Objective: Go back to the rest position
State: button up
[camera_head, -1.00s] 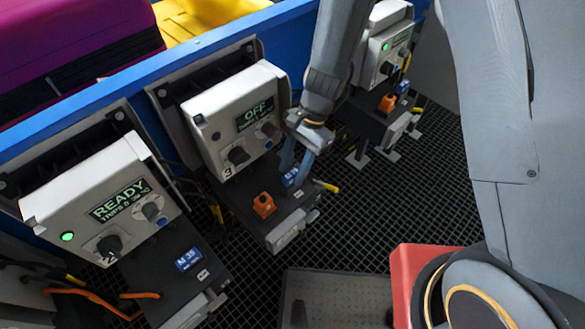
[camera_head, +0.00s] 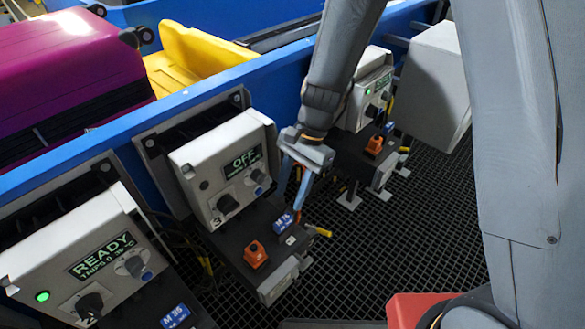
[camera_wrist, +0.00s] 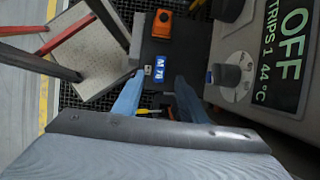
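My gripper (camera_head: 292,200) hangs beside the right side of the grey control box numbered 3 (camera_head: 210,165), above its dark lower shelf. In the wrist view my gripper (camera_wrist: 158,95) shows two blue fingers spread apart with nothing between them. Beyond the fingers are a blue label (camera_wrist: 156,72) and an orange block (camera_wrist: 162,23) on the shelf. The box's display (camera_head: 243,163) reads OFF; the wrist view shows TRIPS 1 and 44 °C. A black knob (camera_head: 226,204) and a grey knob (camera_head: 258,176) are on its face. My fingers appear clear of the box.
A second box (camera_head: 75,255) at the left reads READY with a green light. Another box (camera_head: 366,88) with a green light stands behind my arm. A blue conveyor wall (camera_head: 185,100) runs behind them, with a purple suitcase (camera_head: 75,60) beyond. The dark grating floor (camera_head: 390,240) is mostly open.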

jog(key=s+d+r+n+t+h, duration=0.1)
jog(key=d+r+n, duration=0.3)
jog(key=d, duration=0.7)
jog(key=s+d+r+n+t+h, duration=0.2)
jog(key=d+r, duration=0.5)
jog(key=d, duration=0.4)
jog(key=shift+s+n+t, duration=0.7)
jog(key=shift+s+n, duration=0.3)
jog(key=shift+n, duration=0.1)
jog(key=shift+d, duration=0.1)
jog(key=shift+c, duration=0.9)
